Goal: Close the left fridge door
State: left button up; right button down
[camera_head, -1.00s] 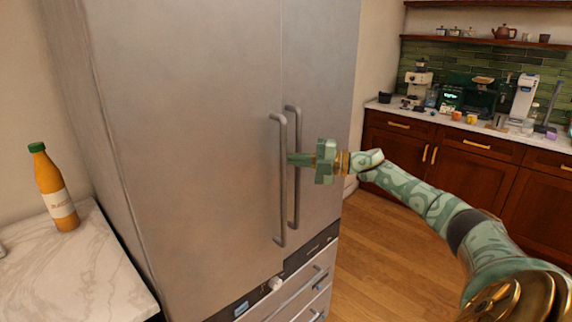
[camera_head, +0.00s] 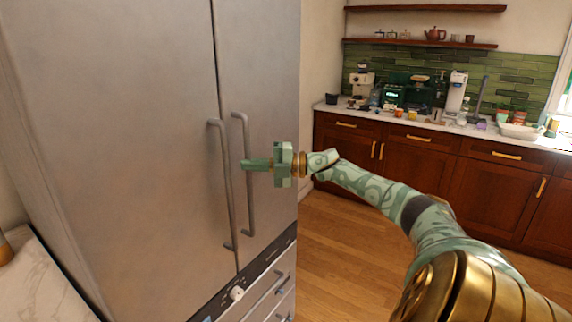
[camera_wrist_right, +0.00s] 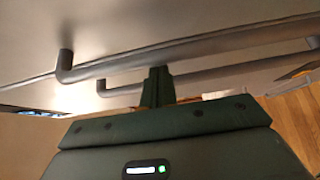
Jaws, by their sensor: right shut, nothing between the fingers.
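The tall steel fridge has a left door (camera_head: 120,150) and a right door (camera_head: 265,80). The left door looks flush or nearly flush with the right one; a small gap cannot be ruled out. The left door's bar handle (camera_head: 226,190) and the right door's bar handle (camera_head: 248,200) stand side by side at the seam. My right gripper (camera_head: 245,164) is shut and empty, its fingertips at the right door's handle and pointing left. In the right wrist view its shut fingers (camera_wrist_right: 157,85) reach toward the handles; contact is unclear. My left gripper is out of view.
Fridge drawers (camera_head: 265,295) sit below the doors. A marble counter (camera_head: 45,285) is at lower left. Wooden cabinets (camera_head: 410,170) with a cluttered worktop stand at the back right. The wooden floor (camera_head: 335,250) between is clear.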

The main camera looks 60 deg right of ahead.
jog(key=p+v, duration=0.3)
jog(key=v, duration=1)
jog(key=shift+s+d, duration=0.2)
jog(key=shift+s, duration=0.1)
